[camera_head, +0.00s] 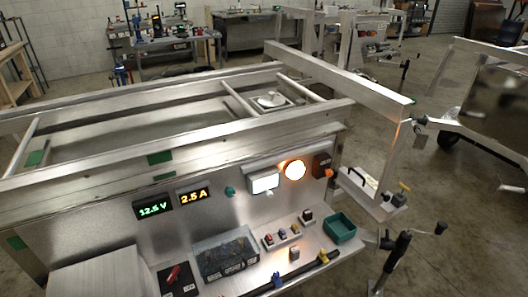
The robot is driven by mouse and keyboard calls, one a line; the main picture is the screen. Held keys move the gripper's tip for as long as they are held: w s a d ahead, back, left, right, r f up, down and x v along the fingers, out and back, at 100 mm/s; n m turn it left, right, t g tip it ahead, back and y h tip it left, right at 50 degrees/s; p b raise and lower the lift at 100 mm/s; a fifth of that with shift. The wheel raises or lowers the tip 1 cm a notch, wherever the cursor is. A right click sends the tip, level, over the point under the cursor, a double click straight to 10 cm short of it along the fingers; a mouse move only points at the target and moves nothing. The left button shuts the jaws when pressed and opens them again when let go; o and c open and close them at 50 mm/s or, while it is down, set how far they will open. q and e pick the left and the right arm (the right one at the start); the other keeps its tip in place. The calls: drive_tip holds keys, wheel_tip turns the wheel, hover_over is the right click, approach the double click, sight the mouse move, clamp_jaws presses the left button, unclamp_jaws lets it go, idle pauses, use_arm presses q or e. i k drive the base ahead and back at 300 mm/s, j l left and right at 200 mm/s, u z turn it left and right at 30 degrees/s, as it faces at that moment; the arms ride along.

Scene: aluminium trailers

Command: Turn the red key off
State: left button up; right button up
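The red key (173,273) sits on a black switch box (178,283) at the lower left of the head view, on the shelf in front of the trailer's metal panel. Its handle looks slanted, and the small label on the box is too small to read. Above it, the green voltage display (154,208) reads 12.5 V and the orange current display (194,196) reads 2.5 A. The orange lamp (294,170) and the white lamp (265,182) are lit. Neither of my grippers shows in this view.
Right of the key stands a clear box (226,257) of small parts. Several coloured switches (283,236) and a green tray (340,228) are further right. A jack with a black handle (397,252) stands at the lower right.

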sight(173, 276)
drive_tip(key=u, duration=0.9)
